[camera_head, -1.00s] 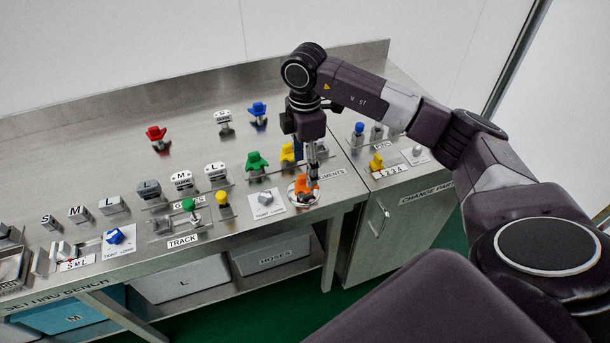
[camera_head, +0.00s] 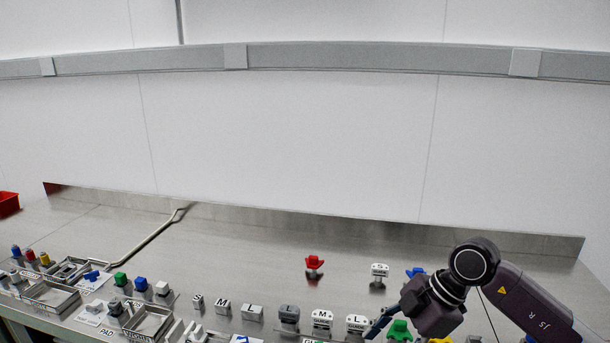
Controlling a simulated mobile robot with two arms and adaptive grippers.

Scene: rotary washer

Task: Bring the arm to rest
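My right arm comes in from the lower right, its dark wrist joint above the right end of the bench (camera_head: 215,262). My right gripper (camera_head: 381,322) points down and left, low in the view, in front of the row of guide blocks and close to a green knob (camera_head: 400,330). Its fingertips are small and partly out of sight, so I cannot tell whether they are open or shut, or whether they touch anything. My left arm and gripper are not in view.
Grey size blocks (camera_head: 252,313) line the front. Trays and colored pegs fill the left. A red bin (camera_head: 8,204) is at far left. The bench's back middle is clear.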

